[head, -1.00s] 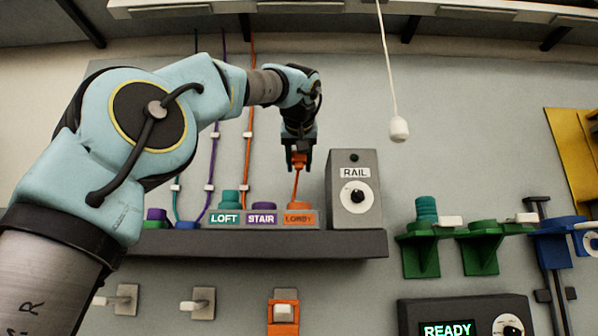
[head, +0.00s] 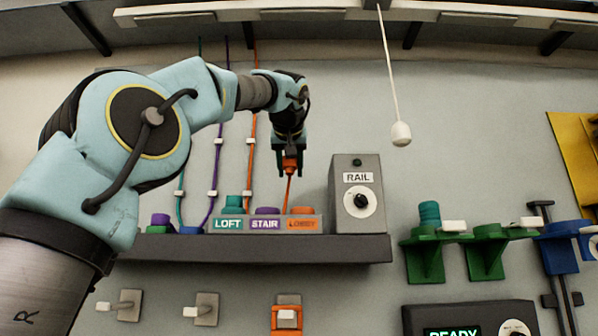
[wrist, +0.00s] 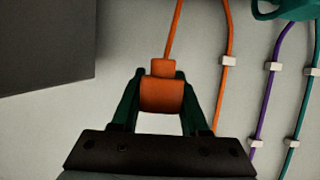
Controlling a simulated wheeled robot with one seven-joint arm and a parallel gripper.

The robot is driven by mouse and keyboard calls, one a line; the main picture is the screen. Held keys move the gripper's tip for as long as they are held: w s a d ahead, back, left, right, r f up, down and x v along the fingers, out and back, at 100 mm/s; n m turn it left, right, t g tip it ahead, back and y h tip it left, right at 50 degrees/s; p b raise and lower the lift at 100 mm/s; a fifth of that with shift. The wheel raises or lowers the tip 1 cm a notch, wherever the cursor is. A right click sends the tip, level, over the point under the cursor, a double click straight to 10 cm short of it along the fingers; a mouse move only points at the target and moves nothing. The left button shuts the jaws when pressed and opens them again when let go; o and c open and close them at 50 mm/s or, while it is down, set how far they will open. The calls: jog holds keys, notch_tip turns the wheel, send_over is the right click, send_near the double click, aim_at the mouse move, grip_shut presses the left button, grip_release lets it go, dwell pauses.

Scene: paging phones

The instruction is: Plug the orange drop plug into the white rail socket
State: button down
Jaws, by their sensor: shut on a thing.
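My gripper (head: 290,166) is shut on the orange drop plug (head: 289,164), held in the air above the shelf, over the label box. In the wrist view the orange plug (wrist: 162,93) sits between the two green fingers, with its orange cord running up out of the picture. The RAIL box (head: 360,205) stands on the shelf to the right of and below my gripper. Its front has a white round dial (head: 361,200) with a dark centre. I cannot tell whether this is the white rail socket; no other white socket shows clearly.
The label box (head: 264,224) with LOFT, STAIR and LOBBY stands on the dark shelf (head: 260,248). A white pull-cord knob (head: 401,134) hangs at the upper right. Green brackets (head: 424,255) are on the wall to the right. Orange, purple and teal cords run up the wall.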

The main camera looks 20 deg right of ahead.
jog(key=w+a, duration=0.5)
jog(key=a, duration=0.6)
jog(key=w+a, duration=0.5)
jog(key=a, duration=0.7)
jog(key=w+a, duration=0.6)
jog(key=a, duration=0.6)
dwell(0.8)
jog(key=shift+w, duration=0.15)
